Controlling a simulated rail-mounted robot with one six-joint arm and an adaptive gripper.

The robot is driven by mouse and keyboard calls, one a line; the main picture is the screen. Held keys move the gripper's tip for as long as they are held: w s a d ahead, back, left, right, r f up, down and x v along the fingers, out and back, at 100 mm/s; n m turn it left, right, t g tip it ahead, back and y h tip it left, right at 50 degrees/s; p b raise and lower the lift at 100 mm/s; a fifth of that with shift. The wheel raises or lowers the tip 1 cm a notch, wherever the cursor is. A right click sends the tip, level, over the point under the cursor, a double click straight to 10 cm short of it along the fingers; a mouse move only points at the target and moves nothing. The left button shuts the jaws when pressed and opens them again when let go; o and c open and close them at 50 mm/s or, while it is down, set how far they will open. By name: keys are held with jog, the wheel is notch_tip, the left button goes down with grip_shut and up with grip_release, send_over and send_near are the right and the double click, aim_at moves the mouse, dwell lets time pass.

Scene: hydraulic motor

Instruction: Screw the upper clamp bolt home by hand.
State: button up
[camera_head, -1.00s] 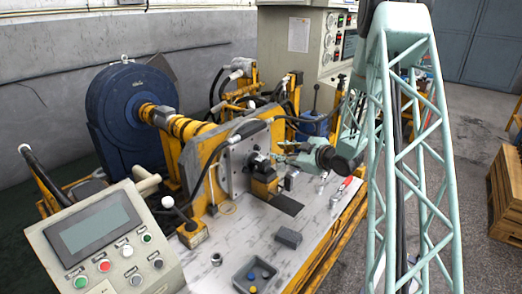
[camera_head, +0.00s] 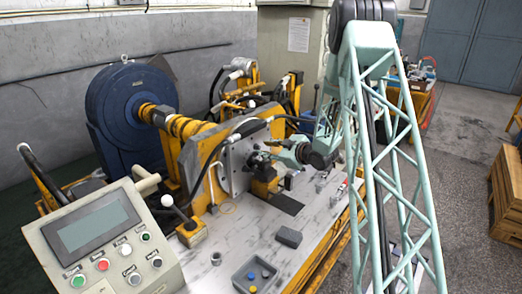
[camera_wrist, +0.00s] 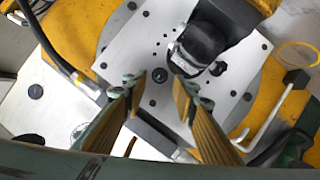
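The grey mounting plate (camera_wrist: 130,45) fills the middle of the wrist view, with a dark motor (camera_wrist: 203,42) against it. A dark round bolt head or hole (camera_wrist: 159,75) shows on the plate between my fingertips; I cannot tell for sure that it is the upper clamp bolt. My gripper (camera_wrist: 157,86) is open, its two fingers apart, with nothing clearly held. In the head view, my gripper (camera_head: 276,146) is close to the motor (camera_head: 259,162) and the upright plate (camera_head: 238,160); its fingertips are too small there to tell contact.
A yellow frame (camera_head: 196,160) holds the plate. A control panel (camera_head: 95,240) stands at front left. Black hoses (camera_wrist: 45,40) run near the plate.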

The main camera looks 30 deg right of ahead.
aim_at(259, 147)
jog(key=shift+x, duration=1.9)
jog(key=shift+c, duration=0.9)
jog(key=c, duration=0.7)
